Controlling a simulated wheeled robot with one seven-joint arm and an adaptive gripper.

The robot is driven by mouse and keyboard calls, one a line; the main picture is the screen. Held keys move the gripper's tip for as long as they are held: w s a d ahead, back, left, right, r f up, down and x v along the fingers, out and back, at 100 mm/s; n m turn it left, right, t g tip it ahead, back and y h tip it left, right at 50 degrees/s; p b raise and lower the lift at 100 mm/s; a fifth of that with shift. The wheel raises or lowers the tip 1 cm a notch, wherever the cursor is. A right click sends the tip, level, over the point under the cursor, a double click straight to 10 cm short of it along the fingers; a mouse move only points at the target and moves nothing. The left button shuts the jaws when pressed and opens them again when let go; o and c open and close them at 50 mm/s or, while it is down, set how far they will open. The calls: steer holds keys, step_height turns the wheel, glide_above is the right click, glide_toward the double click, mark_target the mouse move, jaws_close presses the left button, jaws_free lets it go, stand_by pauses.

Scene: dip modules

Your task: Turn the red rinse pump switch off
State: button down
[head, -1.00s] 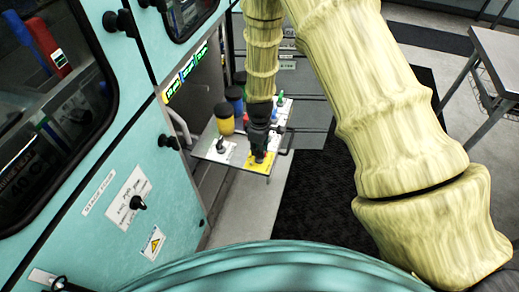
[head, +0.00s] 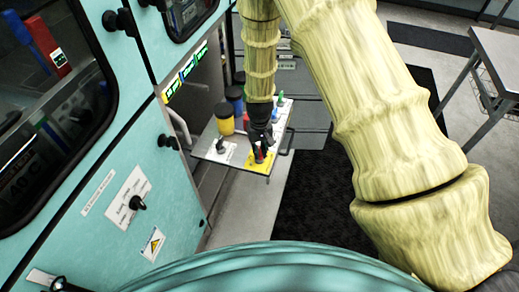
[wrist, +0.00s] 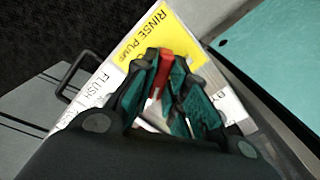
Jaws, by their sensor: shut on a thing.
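The red rinse pump switch (wrist: 165,68) stands between the fingers of my gripper (wrist: 162,62) in the wrist view. The fingers touch it from both sides. The yellow label reading RINSE PUMP (wrist: 163,30) lies just beyond it. In the head view my gripper (head: 260,154) is over the yellow patch (head: 256,163) at the front corner of the panel, with a bit of red showing at the fingertips. The base of the switch and any on or off marks are mostly hidden by the fingers.
The panel (head: 205,152) also carries a black switch (head: 221,146), a green one (head: 280,98) and a blue one. Yellow and blue containers (head: 224,118) stand behind it. A handle (wrist: 75,75) sticks out at the panel's edge. A teal cabinet (head: 120,130) stands left.

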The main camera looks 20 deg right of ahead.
mark_target(260, 150)
steer(key=m, duration=0.5)
steer(key=shift+m, duration=0.4)
steer(key=shift+w, duration=0.1)
stand_by(0.3)
steer(key=c, duration=1.4)
jaws_free()
steer(key=shift+c, duration=0.2)
steer(key=shift+r, duration=0.1)
step_height(260, 150, up, 12)
